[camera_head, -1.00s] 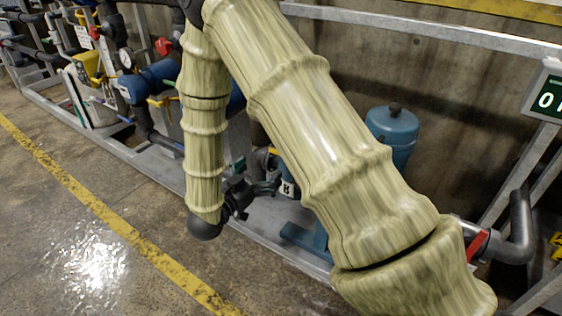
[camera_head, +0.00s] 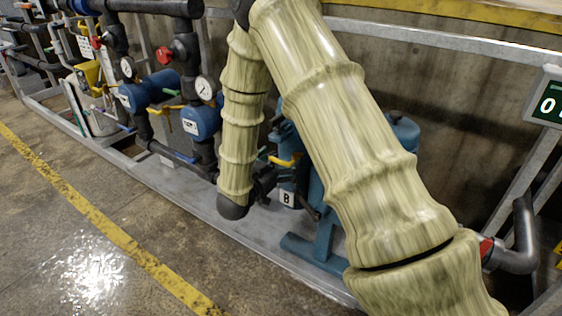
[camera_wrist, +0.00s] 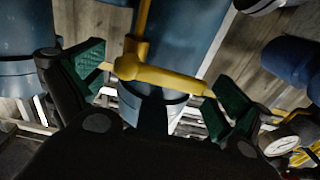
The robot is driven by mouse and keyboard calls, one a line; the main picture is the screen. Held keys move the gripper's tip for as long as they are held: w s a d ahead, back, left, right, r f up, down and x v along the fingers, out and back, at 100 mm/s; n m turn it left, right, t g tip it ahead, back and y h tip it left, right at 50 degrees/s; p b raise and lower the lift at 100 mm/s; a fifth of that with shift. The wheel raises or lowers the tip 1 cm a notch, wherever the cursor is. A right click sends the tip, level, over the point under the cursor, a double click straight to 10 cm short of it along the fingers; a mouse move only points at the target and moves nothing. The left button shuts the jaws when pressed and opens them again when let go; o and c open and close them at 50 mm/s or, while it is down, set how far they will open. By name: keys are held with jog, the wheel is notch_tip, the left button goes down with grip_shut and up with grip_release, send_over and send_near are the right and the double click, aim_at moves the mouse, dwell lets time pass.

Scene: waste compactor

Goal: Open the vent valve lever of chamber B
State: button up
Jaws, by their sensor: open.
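A yellow lever (camera_wrist: 150,72) crosses in front of a blue cylinder (camera_wrist: 180,35) in the wrist view. My gripper (camera_wrist: 160,85) is open, with one green-padded finger on each side of the lever; I cannot tell whether either touches it. In the head view a yellow lever (camera_head: 285,161) shows on the blue vessel, above a white label reading B (camera_head: 287,198). My gripper (camera_head: 263,187) is dark and small there, left of the label, and partly hidden by my arm.
A pressure gauge (camera_head: 205,88) and blue pipe parts (camera_head: 201,123) stand left of my arm, with another yellow handle nearby. A metal rail (camera_head: 430,36) runs behind. A display (camera_head: 546,97) is at right. The floor in front is clear.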

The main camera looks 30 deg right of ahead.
jog(key=c, duration=1.4)
jog(key=shift+c, duration=0.2)
